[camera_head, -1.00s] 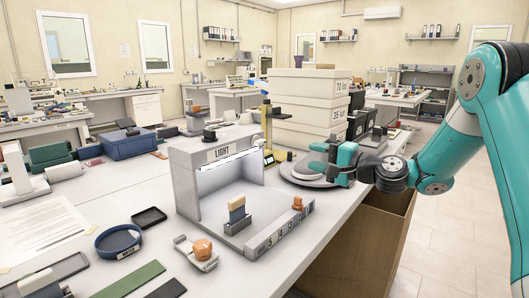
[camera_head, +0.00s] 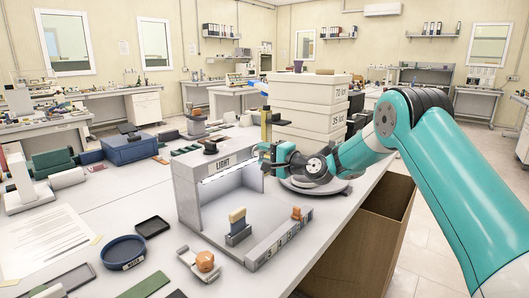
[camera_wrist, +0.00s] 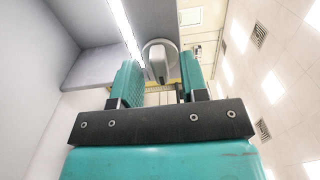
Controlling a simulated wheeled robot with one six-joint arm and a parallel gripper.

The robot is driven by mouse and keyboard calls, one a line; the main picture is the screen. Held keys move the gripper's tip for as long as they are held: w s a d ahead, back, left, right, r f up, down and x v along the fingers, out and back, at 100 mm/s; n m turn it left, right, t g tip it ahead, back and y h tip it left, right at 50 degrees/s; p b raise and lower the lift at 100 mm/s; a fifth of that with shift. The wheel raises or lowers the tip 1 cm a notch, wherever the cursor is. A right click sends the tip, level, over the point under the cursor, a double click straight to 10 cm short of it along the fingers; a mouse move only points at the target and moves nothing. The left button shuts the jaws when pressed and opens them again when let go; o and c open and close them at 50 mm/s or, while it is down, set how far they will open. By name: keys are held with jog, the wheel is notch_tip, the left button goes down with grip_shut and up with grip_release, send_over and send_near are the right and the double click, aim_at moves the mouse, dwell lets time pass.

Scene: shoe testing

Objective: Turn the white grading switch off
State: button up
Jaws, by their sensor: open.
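The light booth (camera_head: 188,195) stands on the white bench, with a "LIGHT" label and a lit strip (camera_head: 230,168) under its top. A pale round switch with a raised grip bar (camera_wrist: 158,62) shows in the wrist view beside the booth's lit strip (camera_wrist: 124,30). My gripper (camera_head: 268,153) is at the booth's upper right side in the head view, where it hides the switch. In the wrist view my gripper (camera_wrist: 160,82) is open, with one teal finger on each side of the switch's lower part. I cannot tell whether the fingers touch it.
A brush-like block (camera_head: 237,222) stands inside the booth. A round turntable (camera_head: 315,187) and stacked white boxes (camera_head: 308,110) are behind my gripper. A cardboard bin (camera_head: 365,235) stands beside the bench.

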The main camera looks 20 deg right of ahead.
grip_shut()
jog(key=shift+f+b, duration=0.15)
jog(key=shift+b, duration=0.35)
jog(key=n+b, duration=1.7)
jog(key=b, duration=0.4)
jog(key=shift+n, duration=0.4)
jog(key=shift+b, duration=0.3)
